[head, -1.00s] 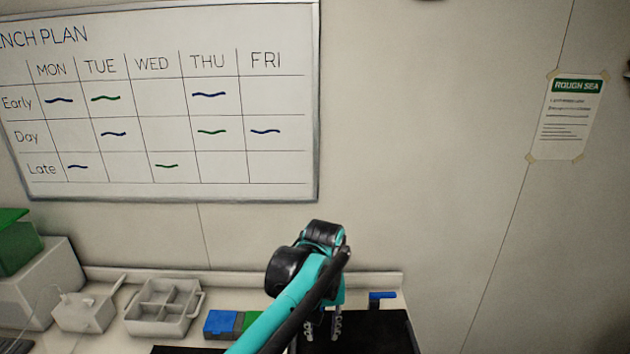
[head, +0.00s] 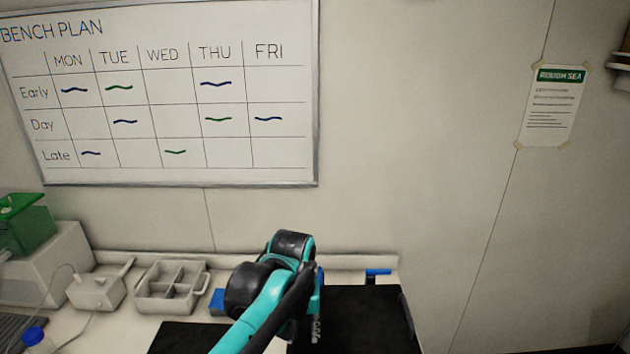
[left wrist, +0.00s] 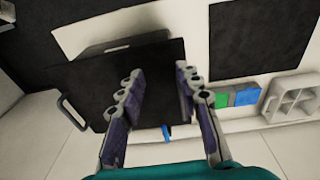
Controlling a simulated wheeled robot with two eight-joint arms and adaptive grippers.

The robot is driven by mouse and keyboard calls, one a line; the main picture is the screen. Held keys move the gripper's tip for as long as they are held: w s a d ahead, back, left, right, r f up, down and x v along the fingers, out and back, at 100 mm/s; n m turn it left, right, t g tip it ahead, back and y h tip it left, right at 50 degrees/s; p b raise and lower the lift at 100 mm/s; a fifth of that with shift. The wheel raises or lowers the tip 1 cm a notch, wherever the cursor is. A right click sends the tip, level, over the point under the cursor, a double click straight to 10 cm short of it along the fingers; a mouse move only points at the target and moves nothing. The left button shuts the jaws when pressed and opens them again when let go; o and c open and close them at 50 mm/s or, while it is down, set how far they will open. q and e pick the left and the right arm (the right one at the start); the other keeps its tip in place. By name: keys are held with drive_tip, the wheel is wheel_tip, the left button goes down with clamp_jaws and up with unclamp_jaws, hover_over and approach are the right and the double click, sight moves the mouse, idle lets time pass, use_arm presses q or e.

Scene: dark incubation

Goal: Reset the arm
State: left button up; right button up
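My left arm, teal and black, rises from the bottom of the head view. Its gripper (head: 316,328) is mostly hidden behind the wrist, with part of a finger showing over a black surface. In the left wrist view the two fingers of the left gripper (left wrist: 162,100) stand well apart with nothing between them. Beyond them lies a black tray (left wrist: 90,80) with a handle at its side, and a blue item (left wrist: 166,132) at its edge. My right gripper is in neither view.
A dark mat (head: 190,338) lies left of the arm. A blue-handled item (head: 378,273) is at the back right. The wall holds a whiteboard (head: 230,160).

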use_arm(q)
drive_tip(key=s+a+f+t+b, duration=0.6)
drive_tip(key=s+a+f, duration=0.5)
drive_tip(key=a, duration=0.4)
drive_tip(key=shift+s+f, duration=0.35)
drive_tip(key=shift+s, duration=0.25)
